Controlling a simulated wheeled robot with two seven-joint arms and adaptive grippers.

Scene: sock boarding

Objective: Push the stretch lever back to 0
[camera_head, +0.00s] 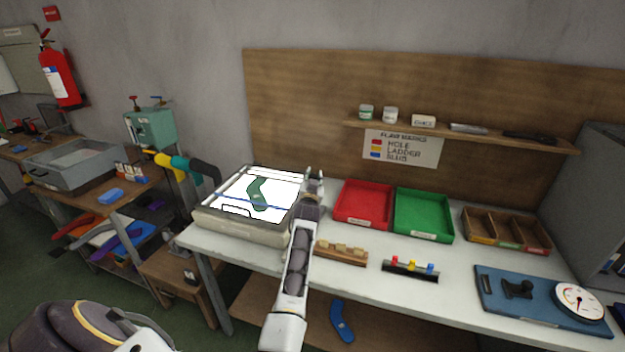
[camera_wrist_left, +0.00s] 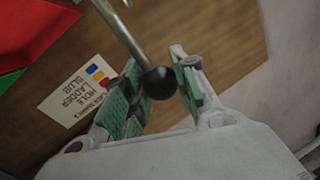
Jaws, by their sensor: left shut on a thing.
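My left gripper (camera_head: 314,178) is at the right edge of the white lit board, with its arm rising from the lower middle. In the left wrist view, the stretch lever shows as a metal rod (camera_wrist_left: 121,30) ending in a black ball knob (camera_wrist_left: 160,83). The knob sits between the green-padded fingers of my left gripper (camera_wrist_left: 155,75), which is shut on it. In the head view the gripper hides the knob, and I cannot read any scale or 0 mark. A green sock (camera_head: 258,195) lies on the lit board (camera_head: 233,185). My right gripper is not in view.
A red tray (camera_head: 363,204) and a green tray (camera_head: 423,214) stand right of the gripper. In front are a wooden block rack (camera_head: 341,254) and a dark strip with coloured pegs (camera_head: 410,271). A blue board with a dial gauge (camera_head: 577,301) is farther right.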

